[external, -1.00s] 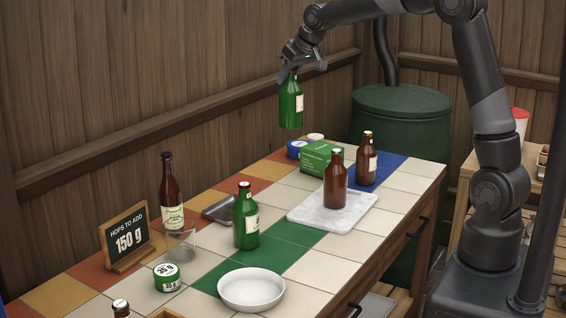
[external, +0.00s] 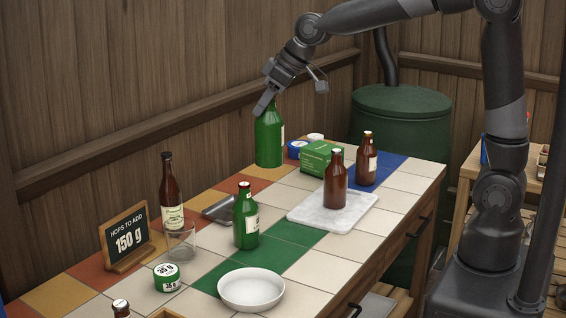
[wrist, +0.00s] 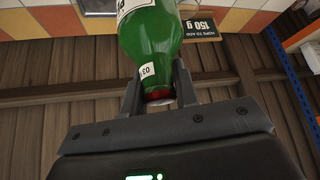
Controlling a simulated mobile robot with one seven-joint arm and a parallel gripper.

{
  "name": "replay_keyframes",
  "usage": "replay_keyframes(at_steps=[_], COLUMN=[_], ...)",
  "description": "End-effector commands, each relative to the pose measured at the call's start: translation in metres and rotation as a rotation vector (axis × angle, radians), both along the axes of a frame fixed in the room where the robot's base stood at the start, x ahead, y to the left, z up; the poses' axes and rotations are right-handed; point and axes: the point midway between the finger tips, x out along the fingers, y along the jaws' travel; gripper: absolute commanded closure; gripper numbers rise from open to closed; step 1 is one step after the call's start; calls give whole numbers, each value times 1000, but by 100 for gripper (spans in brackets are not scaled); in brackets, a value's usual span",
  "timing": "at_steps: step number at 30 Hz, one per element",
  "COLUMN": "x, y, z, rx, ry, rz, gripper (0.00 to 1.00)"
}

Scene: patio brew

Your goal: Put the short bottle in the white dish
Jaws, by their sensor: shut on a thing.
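My gripper (external: 266,104) is shut on the neck of a green bottle (external: 269,141) and holds it roughly upright above the back of the tiled counter. In the wrist view the bottle (wrist: 150,38) sits between both fingers, with a red cap and a small white neck tag. The white dish (external: 251,292) is at the front of the counter and looks empty. Another green bottle (external: 245,220) stands behind the dish. The held bottle is apart from everything below it.
A tall brown bottle (external: 172,195), a clear glass (external: 181,241), a hops sign (external: 127,238) and a round tin (external: 167,278) stand at left. Brown bottles stand on and behind a marble board (external: 304,212). A green box (external: 320,158) is behind. Tiles right of the dish are clear.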

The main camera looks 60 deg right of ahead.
Motion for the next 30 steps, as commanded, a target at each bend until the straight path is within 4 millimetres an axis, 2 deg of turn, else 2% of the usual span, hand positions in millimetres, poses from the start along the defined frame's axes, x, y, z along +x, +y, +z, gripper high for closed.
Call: replay_keyframes(at_steps=[6,15,24,30], x=[-27,-56,-72,-71], y=[34,65,80,79], z=[-1,-4,-5,-23], rx=[-1,-5,-5,-6], ry=[-3,-5,-7,-5], rz=[83,167,209,208], gripper=[100,100,100,100])
